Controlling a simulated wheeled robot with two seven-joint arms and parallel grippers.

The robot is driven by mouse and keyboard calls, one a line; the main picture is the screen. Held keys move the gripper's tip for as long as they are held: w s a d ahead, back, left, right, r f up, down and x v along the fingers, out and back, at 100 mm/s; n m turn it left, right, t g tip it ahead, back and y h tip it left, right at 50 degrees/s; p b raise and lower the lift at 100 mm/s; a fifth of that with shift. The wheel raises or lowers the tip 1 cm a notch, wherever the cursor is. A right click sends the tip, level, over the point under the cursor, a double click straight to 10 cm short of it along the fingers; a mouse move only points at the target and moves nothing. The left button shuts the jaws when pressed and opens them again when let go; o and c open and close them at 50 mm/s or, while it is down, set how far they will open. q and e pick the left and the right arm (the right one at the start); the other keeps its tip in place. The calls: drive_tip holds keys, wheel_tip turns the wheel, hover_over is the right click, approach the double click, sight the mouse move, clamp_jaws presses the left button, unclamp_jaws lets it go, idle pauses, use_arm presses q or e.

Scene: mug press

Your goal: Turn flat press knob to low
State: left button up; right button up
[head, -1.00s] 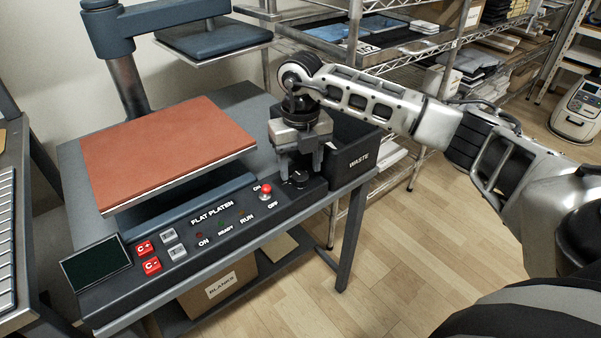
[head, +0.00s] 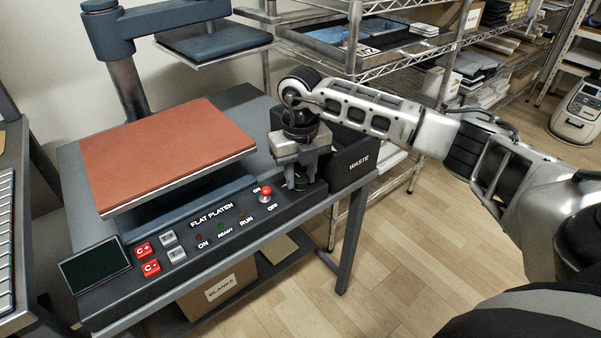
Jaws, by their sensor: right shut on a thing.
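The flat press stands at left with its orange-red platen (head: 165,150) and a dark control panel (head: 215,228) marked FLAT PLATEN along the front. My right gripper (head: 300,184) points down at the right end of the panel, shut on the knob there. The fingers hide most of the knob and its markings, so its setting cannot be read. A red-tipped toggle switch (head: 266,194) between ON and OFF stands just left of the gripper. My left gripper is not in view.
A black WASTE bin (head: 352,158) stands close to the right of my gripper. The upper press plate (head: 213,42) is swung up at the back. Red C+ (head: 143,250) and C- buttons and a dark display (head: 95,265) are at panel left. Wire shelves stand behind.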

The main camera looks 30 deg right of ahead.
drive_tip(key=n, duration=0.5)
drive_tip(key=shift+n, duration=0.3)
drive_tip(key=n, duration=0.3)
drive_tip(key=shift+n, duration=0.5)
drive_tip(key=o, duration=1)
drive_tip(key=shift+r, duration=0.15)
